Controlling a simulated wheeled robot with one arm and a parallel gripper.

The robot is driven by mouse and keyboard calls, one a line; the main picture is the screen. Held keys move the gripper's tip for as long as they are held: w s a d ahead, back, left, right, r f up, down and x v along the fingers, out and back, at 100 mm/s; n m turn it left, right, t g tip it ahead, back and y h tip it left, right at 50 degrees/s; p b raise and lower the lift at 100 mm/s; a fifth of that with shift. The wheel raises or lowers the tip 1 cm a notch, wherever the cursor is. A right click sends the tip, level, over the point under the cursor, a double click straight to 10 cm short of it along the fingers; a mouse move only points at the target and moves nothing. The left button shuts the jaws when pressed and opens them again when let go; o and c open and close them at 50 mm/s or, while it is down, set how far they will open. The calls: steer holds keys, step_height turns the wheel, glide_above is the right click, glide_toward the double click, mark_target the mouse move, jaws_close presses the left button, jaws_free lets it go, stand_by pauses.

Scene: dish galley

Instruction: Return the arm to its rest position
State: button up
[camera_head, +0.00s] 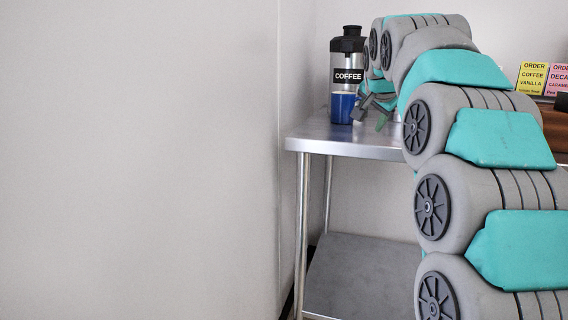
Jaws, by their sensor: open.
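My arm rises along the right side and arches over the steel table (320,137), its far end hanging down over the tabletop. My gripper (371,118) is small in the view, with its fingers apart, just right of a blue cup (343,107). I see nothing between the fingers. I cannot tell whether a finger touches the cup. The cup stands upright on the table, in front of a steel dispenser (348,58) with a black top and a "COFFEE" label.
A yellow order card (532,77) and a pink order card (558,80) stand at the far right, above a brown wooden surface (553,121). The table has a lower shelf (362,276). A bare wall (140,150) fills the left.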

steer(key=s+a+f+n+g, duration=0.2)
steer(key=s+f+n+g, duration=0.1)
steer(key=s+f, duration=0.9)
steer(key=s+a+f+n+g+y, duration=0.1)
steer(key=s+a+f+n+g, duration=0.1)
steer(key=s+f, duration=1)
steer(key=s+a+f+n+g, duration=0.1)
steer(key=s+f+n+g, duration=0.4)
steer(key=s+f, duration=0.7)
steer(key=s+g, duration=0.1)
steer(key=s, duration=1.2)
steer(key=shift+s+a+f+g+y, duration=0.3)
steer(key=shift+s+a+y, duration=0.05)
steer(key=shift+a+y, duration=0.05)
